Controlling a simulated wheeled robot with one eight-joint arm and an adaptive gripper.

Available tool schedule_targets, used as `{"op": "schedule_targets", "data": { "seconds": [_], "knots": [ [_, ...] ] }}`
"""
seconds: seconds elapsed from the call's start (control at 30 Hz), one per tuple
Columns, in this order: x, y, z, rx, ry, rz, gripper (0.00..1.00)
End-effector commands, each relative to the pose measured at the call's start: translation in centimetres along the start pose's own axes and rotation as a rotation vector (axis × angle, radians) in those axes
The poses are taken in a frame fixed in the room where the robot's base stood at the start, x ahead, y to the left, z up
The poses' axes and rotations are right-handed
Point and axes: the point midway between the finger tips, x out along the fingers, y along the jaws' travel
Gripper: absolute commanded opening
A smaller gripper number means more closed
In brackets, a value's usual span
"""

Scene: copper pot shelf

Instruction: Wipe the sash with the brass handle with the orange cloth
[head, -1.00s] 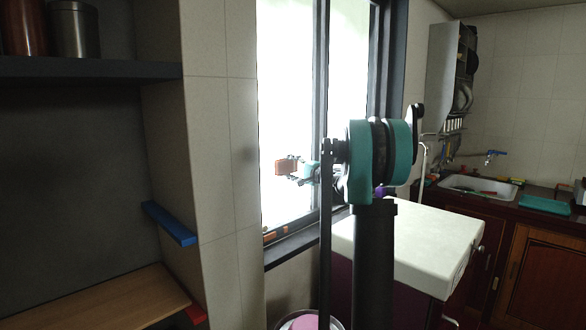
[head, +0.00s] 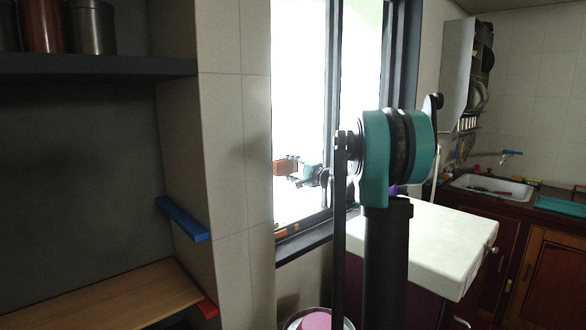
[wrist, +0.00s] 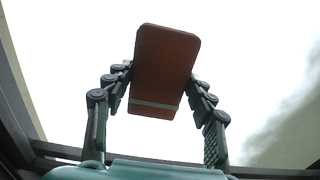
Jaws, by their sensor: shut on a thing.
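My gripper (head: 300,172) is shut on the orange cloth (head: 284,167), which looks like a flat rounded orange-brown pad. In the wrist view the cloth (wrist: 165,60) stands up between the two fingers of my gripper (wrist: 162,88), with a pale band near its lower end. In the head view the cloth is in front of the bright window, close to its left edge. The window sash (head: 301,90) is a glaring pane with dark upright bars. I see no brass handle in either view. I cannot tell whether the cloth touches the pane.
Small orange things (head: 285,232) lie on the dark window sill (head: 305,243). A white-topped cabinet (head: 430,240) stands to the right, with a sink (head: 492,187) beyond. A shelf (head: 100,66) with metal pots and a blue bar (head: 183,218) are at the left.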

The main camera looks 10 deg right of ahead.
Motion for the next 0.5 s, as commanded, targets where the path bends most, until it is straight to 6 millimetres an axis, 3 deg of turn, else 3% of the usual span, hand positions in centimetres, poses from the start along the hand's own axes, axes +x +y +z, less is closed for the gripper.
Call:
{"op": "schedule_targets", "data": {
  "seconds": [0.2,0.5],
  "knots": [
    [0.0,0.0,1.9,0.0,-0.003,0.0,0.24],
    [-0.1,0.0,2.0,0.0,0.001,0.0,0.24]
  ]
}}
